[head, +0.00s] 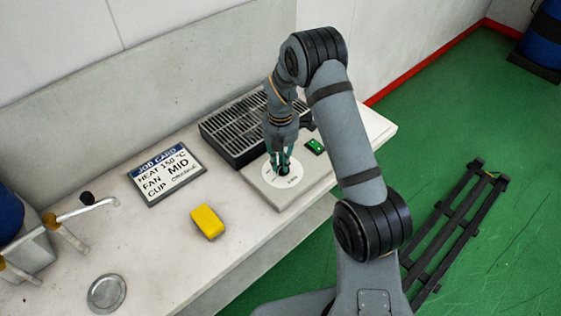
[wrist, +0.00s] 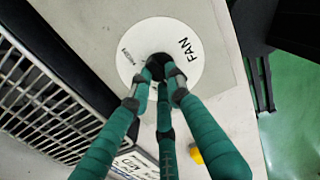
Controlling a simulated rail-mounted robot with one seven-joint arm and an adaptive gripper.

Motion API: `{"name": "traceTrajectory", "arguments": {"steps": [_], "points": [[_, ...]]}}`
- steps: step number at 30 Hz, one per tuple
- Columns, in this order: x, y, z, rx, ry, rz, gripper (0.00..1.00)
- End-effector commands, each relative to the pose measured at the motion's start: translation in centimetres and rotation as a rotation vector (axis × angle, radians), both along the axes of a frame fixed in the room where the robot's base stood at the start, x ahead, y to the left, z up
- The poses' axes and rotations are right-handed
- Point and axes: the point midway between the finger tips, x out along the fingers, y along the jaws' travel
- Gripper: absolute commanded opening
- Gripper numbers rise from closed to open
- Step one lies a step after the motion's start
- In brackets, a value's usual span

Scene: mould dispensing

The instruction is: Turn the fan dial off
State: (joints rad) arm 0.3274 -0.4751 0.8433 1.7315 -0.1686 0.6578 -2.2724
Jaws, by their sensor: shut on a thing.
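The fan dial is a dark knob (wrist: 157,62) at the centre of a round white plate (head: 272,179) marked "FAN" in the wrist view. The plate lies on a flat grey panel (head: 261,190) on the counter. My gripper (head: 283,166) points down over the plate, and its teal fingers (wrist: 158,75) are shut around the knob. The fingers hide much of the knob, so its pointer setting cannot be read. Other small lettering on the plate is too small to read surely.
A black slatted grille (head: 230,130) stands behind the panel. A small green switch (head: 315,146) is to the right. A job card (head: 166,172) reads heat 150 °C, fan MID. A yellow block (head: 208,222) and a metal disc (head: 106,293) lie left on the counter.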

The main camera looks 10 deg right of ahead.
Motion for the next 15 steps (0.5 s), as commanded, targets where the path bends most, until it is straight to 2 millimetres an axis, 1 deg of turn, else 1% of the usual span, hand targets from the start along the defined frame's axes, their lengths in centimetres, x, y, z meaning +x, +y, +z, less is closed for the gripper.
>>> {"name": "traceTrajectory", "arguments": {"steps": [11, 12, 15], "points": [[0.07, 0.02, 0.04, -0.001, -0.002, 0.009, 0.0], [0.07, 0.02, 0.04, -0.001, -0.002, 0.008, 0.18], [0.06, 0.02, 0.04, -0.001, -0.002, 0.008, 0.24]]}}
